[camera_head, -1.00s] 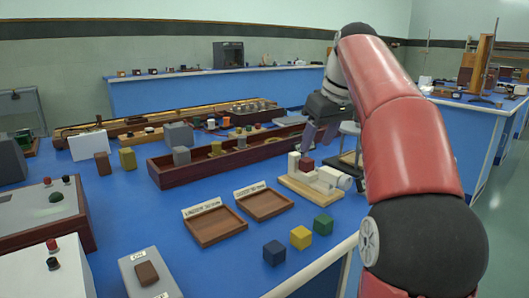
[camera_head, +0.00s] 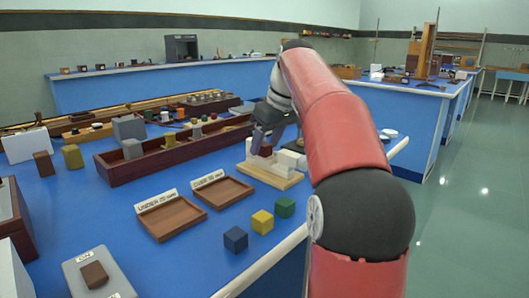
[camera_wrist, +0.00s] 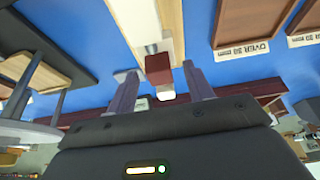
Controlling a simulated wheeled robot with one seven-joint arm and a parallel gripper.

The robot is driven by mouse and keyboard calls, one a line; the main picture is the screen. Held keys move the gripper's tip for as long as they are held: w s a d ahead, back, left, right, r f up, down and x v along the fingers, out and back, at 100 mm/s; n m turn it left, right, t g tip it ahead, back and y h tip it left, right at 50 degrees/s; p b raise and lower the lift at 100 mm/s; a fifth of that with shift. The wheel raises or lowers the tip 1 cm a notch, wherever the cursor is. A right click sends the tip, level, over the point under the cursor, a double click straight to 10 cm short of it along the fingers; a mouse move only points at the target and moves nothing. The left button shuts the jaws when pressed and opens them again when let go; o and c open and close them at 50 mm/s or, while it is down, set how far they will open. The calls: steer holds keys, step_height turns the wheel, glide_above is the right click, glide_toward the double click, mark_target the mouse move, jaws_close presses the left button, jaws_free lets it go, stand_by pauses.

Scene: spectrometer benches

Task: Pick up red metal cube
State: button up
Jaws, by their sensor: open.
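The dark red cube (camera_head: 265,151) sits among white blocks on a light wooden board (camera_head: 277,180) near the right edge of the blue bench. In the wrist view the red cube (camera_wrist: 158,69) shows between the two finger tips, with a small grey cylinder beside it. My gripper (camera_head: 267,139) is open just above the cube, fingers pointing down, and partly hides it. In the wrist view my gripper (camera_wrist: 160,78) has a finger on each side of the cube, with gaps; I cannot tell whether the tips reach down around it.
Blue (camera_head: 235,239), yellow (camera_head: 262,222) and green (camera_head: 285,207) cubes stand near the bench edge. Two labelled wooden trays (camera_head: 172,218) (camera_head: 222,192) lie left of them. A long dark wooden trough (camera_head: 165,160) runs behind the trays. Open floor (camera_head: 465,220) lies to the right.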

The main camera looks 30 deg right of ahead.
jaws_close()
steer(key=shift+r, duration=0.25)
